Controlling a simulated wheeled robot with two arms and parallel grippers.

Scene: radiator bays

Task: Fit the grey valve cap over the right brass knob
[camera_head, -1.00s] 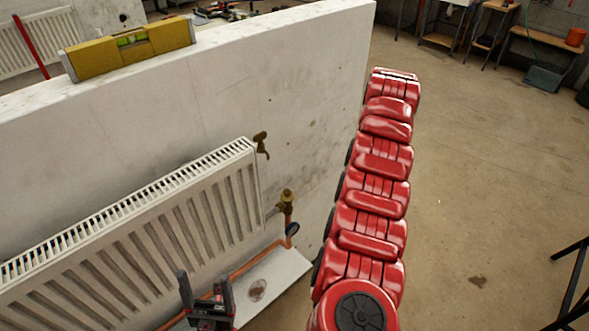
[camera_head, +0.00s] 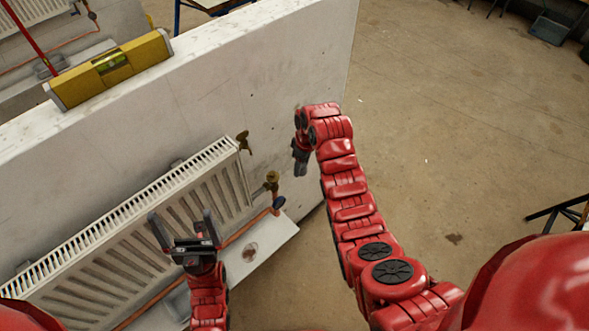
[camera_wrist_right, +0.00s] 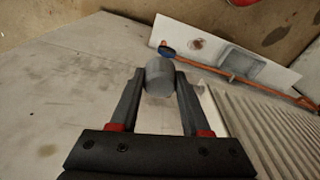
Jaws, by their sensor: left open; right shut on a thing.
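The grey valve cap (camera_wrist_right: 160,76) is a short cylinder between the fingertips of my right gripper (camera_wrist_right: 158,84), which is shut on it. In the head view my right gripper (camera_head: 300,160) points down beside the white wall, right of and above the brass fittings; the cap is too small to tell from the fingers there. One brass knob (camera_head: 272,181) sits on the copper pipe at the radiator's right end. Another brass fitting (camera_head: 243,140) is at its upper right corner. My left gripper (camera_head: 185,230) is open and empty in front of the radiator.
The white radiator (camera_head: 130,235) hangs on the wall panel (camera_head: 270,80). A yellow spirit level (camera_head: 110,68) lies on the wall's top. Below are a white shelf (camera_head: 270,240) and a copper pipe with a blue handle (camera_head: 279,202).

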